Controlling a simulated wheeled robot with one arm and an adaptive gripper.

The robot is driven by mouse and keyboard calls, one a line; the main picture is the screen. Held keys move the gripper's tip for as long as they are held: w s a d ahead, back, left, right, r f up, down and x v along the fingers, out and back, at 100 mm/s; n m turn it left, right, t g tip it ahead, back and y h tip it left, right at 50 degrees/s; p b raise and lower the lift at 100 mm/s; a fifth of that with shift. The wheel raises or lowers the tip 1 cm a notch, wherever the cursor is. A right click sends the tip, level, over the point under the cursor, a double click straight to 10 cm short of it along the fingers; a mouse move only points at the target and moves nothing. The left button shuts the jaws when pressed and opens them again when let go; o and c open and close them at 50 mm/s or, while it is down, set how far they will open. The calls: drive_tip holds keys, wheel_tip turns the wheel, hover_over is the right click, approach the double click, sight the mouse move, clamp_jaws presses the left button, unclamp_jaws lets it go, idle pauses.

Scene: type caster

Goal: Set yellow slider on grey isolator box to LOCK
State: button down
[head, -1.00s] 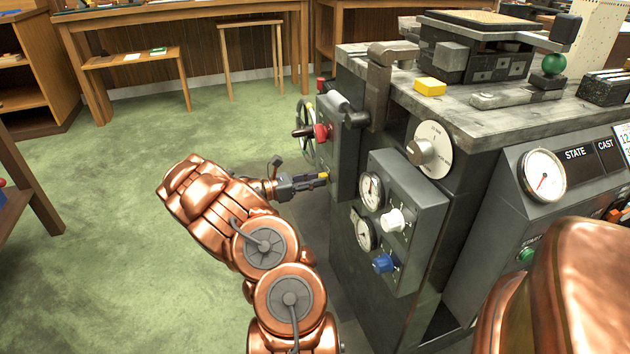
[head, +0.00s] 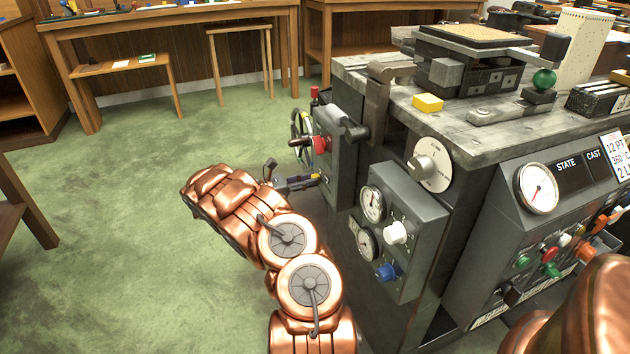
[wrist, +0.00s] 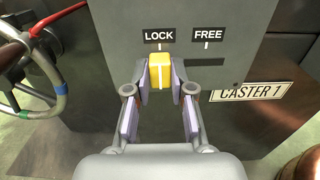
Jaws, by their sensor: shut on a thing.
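The yellow slider (wrist: 160,71) sits on the face of the grey isolator box (wrist: 240,60), directly below the LOCK label (wrist: 159,36). The FREE label (wrist: 207,35) is to its right, above a bare dark slot (wrist: 205,62). My gripper (wrist: 160,90) is shut on the slider, with a finger on each side of it. In the head view my gripper (head: 316,180) reaches the left side of the machine at the isolator box (head: 330,165); the slider is a tiny yellow spot there, mostly hidden.
A spoked handwheel (wrist: 35,75) with a red lever (wrist: 55,18) stands close to the left of the box. A CASTER 1 plate (wrist: 250,92) is at right. In the head view, a gauge panel (head: 410,225) is right of my arm; green floor (head: 110,220) is open at left.

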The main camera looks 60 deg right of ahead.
drive_tip(key=shift+w+d, duration=0.1)
drive_tip(key=shift+w, duration=0.25)
drive_tip(key=c, duration=1.2)
unclamp_jaws()
drive_tip(key=shift+o, duration=0.9)
drive_tip(key=shift+s, duration=0.1)
drive_tip(key=v, duration=1.2)
